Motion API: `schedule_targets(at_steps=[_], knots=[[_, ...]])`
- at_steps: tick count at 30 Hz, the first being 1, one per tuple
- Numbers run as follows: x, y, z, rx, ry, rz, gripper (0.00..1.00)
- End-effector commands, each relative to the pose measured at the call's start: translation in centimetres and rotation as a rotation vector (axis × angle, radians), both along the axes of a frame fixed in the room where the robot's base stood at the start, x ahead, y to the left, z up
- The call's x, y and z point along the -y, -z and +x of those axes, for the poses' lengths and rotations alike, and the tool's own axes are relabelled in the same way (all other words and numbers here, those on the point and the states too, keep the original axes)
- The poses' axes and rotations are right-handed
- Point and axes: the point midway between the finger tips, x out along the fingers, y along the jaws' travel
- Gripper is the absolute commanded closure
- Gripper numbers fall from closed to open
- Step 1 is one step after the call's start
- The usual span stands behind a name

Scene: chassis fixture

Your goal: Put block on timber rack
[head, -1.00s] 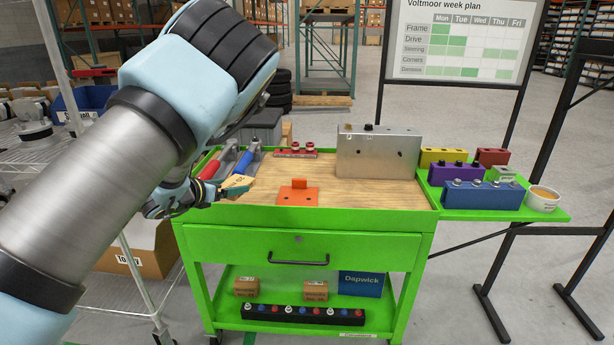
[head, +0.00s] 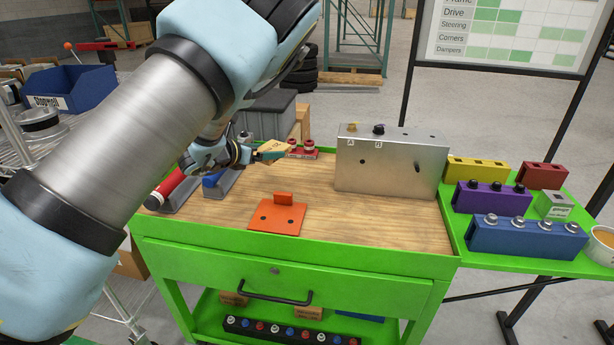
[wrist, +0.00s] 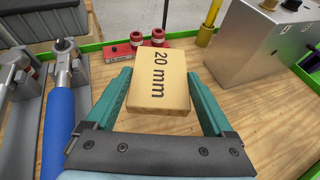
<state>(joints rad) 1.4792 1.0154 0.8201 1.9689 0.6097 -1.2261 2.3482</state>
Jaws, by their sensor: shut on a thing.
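A tan wooden block marked "20 mm" (wrist: 158,82) is between the teal fingers of my gripper (wrist: 160,98) in the wrist view. My gripper (head: 257,153) is shut on the block, which shows small in the head view (head: 273,146). Block and gripper are over the left back part of the cart's wooden top, and the block appears raised above it. I cannot make out a thing that is clearly a timber rack.
A red fixture with red knobs (wrist: 138,50) lies just beyond the block. A steel box (head: 390,165) stands to the right, an orange plate (head: 277,218) in front. Blue-handled (wrist: 60,115) and red-handled (head: 168,187) tools lie left. The middle of the wooden top (head: 330,215) is clear.

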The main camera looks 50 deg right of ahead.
Motion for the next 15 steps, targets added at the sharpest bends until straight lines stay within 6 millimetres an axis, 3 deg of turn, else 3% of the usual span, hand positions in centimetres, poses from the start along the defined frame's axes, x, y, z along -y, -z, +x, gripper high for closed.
schedule_targets(at_steps=[15], knots=[[0.0, 6.2, 0.1, 0.000, 0.000, 0.001, 0.70]])
